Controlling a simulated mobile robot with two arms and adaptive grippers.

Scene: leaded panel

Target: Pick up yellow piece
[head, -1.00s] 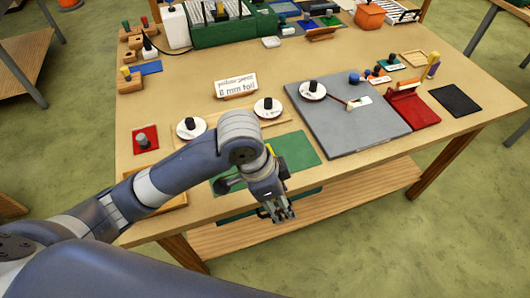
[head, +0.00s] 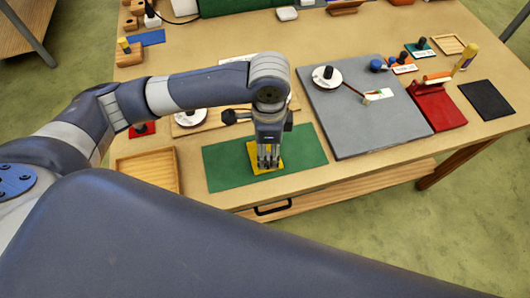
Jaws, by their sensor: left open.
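The yellow piece (head: 277,165) is a flat plate lying on the green mat (head: 223,171) near the table's front edge. My left gripper (head: 268,164) points down over the yellow piece, and its fingers hide part of it. The fingers are open. I cannot tell whether they touch the piece. My right gripper is not in view.
A grey board (head: 350,128) lies right of the mat, with a white reel (head: 327,79) on it. A wooden tray (head: 146,158) lies left of the mat. A red block (head: 436,108) and a black mat (head: 487,99) lie at the right.

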